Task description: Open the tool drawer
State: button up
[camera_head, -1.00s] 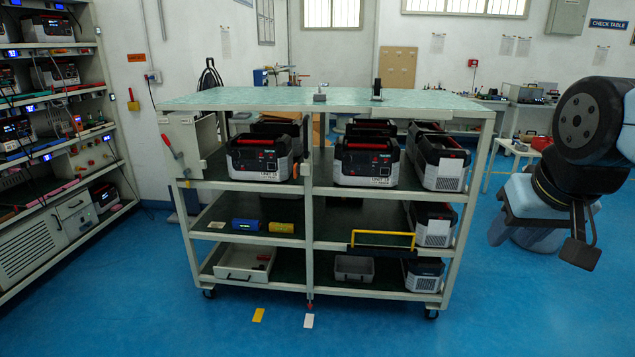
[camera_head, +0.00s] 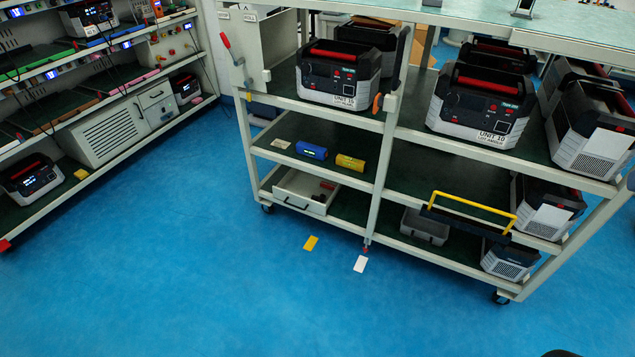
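I cannot tell from labels which one is the tool drawer. My gripper is not in view; only a dark shape shows at the bottom right edge.
The wheeled cart (camera_head: 378,205) carries several black-and-white units, a blue case (camera_head: 312,151), a yellow case (camera_head: 350,163), a grey bin (camera_head: 425,226) and a yellow-handled tray (camera_head: 468,218). Yellow and white cards lie before it.

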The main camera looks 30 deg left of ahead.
aim_at(296, 189)
jog(key=z, duration=0.1)
jog(key=i, duration=0.95)
jog(key=u, duration=1.85)
jog(key=k, duration=0.75)
jog(key=u, duration=0.2)
jog(key=i, duration=0.8)
jog(key=z, duration=0.15)
